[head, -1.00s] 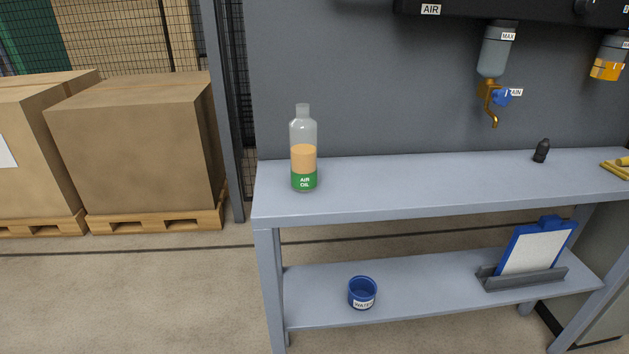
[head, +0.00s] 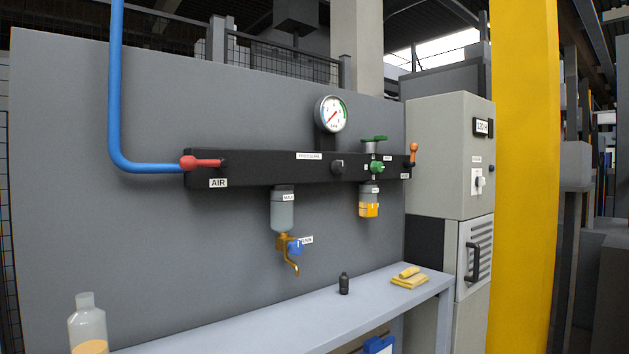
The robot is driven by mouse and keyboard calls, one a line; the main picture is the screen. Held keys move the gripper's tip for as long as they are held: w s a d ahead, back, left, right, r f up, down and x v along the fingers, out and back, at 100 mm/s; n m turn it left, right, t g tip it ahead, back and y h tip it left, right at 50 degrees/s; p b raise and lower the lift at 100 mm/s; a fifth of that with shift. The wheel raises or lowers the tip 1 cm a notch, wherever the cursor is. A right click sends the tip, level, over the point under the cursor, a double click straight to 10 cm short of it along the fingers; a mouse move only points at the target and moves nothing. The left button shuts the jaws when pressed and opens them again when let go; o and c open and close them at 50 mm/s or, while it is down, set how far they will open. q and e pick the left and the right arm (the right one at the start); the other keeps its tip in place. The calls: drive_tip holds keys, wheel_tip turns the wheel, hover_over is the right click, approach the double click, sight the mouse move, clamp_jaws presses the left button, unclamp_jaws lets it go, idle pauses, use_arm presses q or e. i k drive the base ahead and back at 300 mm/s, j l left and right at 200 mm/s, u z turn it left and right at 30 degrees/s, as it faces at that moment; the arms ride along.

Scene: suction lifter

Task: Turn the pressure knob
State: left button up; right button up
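The pressure knob (head: 337,167) is a small dark knob on the front of the black air bar (head: 265,171), right of the "PRESSURE" label. A round white gauge (head: 331,114) stands above the bar, with a red needle and a green band at its right side. Neither of my grippers shows in the head view, so nothing is seen touching the knob.
A red-handled valve (head: 203,162) sits at the bar's left end. A clear bowl (head: 283,212) with a blue drain knob (head: 295,247) and an oil bowl (head: 369,203) hang below.

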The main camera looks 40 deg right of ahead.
sight(337, 166)
drive_tip(key=z, duration=1.3)
